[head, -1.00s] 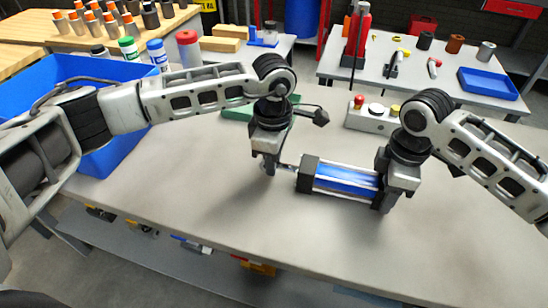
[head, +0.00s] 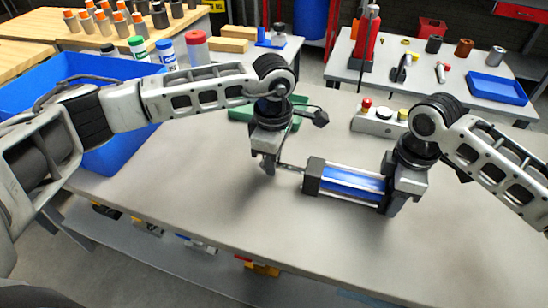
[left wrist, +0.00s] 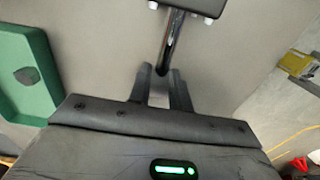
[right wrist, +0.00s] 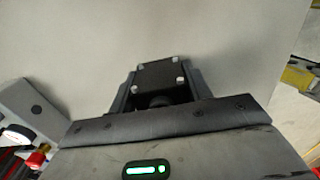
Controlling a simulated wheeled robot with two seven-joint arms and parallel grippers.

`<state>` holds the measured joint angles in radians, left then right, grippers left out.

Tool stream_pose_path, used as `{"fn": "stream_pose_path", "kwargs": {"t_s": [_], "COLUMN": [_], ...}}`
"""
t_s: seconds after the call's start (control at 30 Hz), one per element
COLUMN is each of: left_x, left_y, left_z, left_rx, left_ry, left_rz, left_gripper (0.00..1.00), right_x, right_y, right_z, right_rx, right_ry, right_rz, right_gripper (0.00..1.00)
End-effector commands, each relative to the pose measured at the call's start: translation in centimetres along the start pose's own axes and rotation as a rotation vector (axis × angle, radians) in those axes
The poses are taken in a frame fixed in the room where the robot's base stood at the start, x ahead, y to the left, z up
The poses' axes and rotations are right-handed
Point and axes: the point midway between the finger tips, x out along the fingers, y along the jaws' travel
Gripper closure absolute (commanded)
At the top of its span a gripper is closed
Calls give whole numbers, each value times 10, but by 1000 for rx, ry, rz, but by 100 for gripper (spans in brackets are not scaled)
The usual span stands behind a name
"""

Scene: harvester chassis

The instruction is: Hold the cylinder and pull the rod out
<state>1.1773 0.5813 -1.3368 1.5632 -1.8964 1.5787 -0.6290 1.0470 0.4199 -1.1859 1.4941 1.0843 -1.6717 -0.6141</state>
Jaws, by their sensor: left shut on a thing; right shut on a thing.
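The cylinder (head: 352,183) has a blue body and black end caps and lies roughly level above the grey table. My right gripper (head: 388,204) is shut on its right end; the right wrist view shows the black end cap (right wrist: 162,75) between the fingers. The thin metal rod (head: 291,167) sticks out of the cylinder's left end. My left gripper (head: 268,168) is shut on the rod's outer end. In the left wrist view the shiny rod (left wrist: 172,40) runs from the black cap (left wrist: 190,5) down between the fingertips (left wrist: 160,85). The rod's inner part is hidden inside the cylinder.
A blue bin (head: 115,160) stands at the left of the table. A green tray (head: 240,113) and a button box (head: 378,122) lie behind the arms. The table's front (head: 300,235) is clear.

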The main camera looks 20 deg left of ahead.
Motion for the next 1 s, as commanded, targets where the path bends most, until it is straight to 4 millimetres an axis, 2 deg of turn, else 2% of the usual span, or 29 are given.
{"fn": "stream_pose_path", "kwargs": {"t_s": [0.5,1.0], "left_x": [-1,-1], "left_y": [1,1], "left_z": [-14,-15], "left_rx": [-4,-4], "left_ry": [2,3], "left_rz": [1,1], "left_gripper": [100,100], "right_x": [0,0], "right_y": [1,1], "right_z": [2,2], "right_rx": [6,6], "right_ry": [-6,-6], "right_rz": [0,0], "right_gripper": [92,92]}}
